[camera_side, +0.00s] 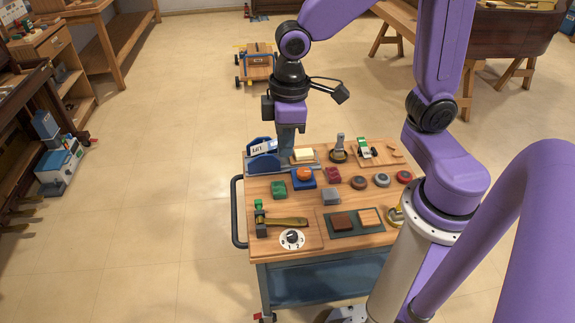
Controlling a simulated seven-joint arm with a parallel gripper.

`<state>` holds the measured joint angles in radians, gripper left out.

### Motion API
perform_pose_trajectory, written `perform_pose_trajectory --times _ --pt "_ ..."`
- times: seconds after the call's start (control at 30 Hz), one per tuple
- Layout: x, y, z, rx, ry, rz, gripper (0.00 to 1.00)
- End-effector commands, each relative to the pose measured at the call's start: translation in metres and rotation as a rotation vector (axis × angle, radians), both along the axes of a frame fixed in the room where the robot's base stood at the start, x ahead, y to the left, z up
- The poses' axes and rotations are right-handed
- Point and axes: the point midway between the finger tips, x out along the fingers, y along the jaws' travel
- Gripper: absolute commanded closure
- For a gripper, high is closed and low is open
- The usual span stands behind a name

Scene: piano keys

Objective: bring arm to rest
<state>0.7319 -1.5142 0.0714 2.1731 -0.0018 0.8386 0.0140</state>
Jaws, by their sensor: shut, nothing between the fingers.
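My gripper (286,148) points down over the back left of the wooden cart top (258,205). It is shut with nothing in it. It hangs in front of the back-edge items, close to a blue device with a white label (262,148) on its left and a cream block (304,155) on its right. I cannot tell whether the fingertips touch anything. My arm arches high over the cart from its base at the right. No piano keys can be made out.
Below my gripper are an orange button on a blue base (304,176), a green block (279,188) and red blocks. A wooden-handled tool (282,221), a numbered dial (292,239) and a dark tray (332,232) lie in front. Round discs sit at the right.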

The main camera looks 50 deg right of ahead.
Motion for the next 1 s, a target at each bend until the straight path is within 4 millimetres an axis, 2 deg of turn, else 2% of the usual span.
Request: perform_pose_trajectory --times 0.03,0.2,0.3,0.4,0.53,1.0 --pt "-0.022 -0.005 0.005 0.002 -0.001 0.047 1.0" --pt "-0.085 -0.027 0.01 -0.008 0.009 0.188 1.0" --pt "-0.111 -0.041 0.01 -0.014 0.013 0.254 1.0" --pt "-0.128 -0.051 0.009 -0.018 0.016 0.299 1.0" --pt "-0.138 -0.058 0.008 -0.022 0.018 0.326 1.0" --pt "-0.138 -0.058 0.008 -0.022 0.018 0.328 1.0"
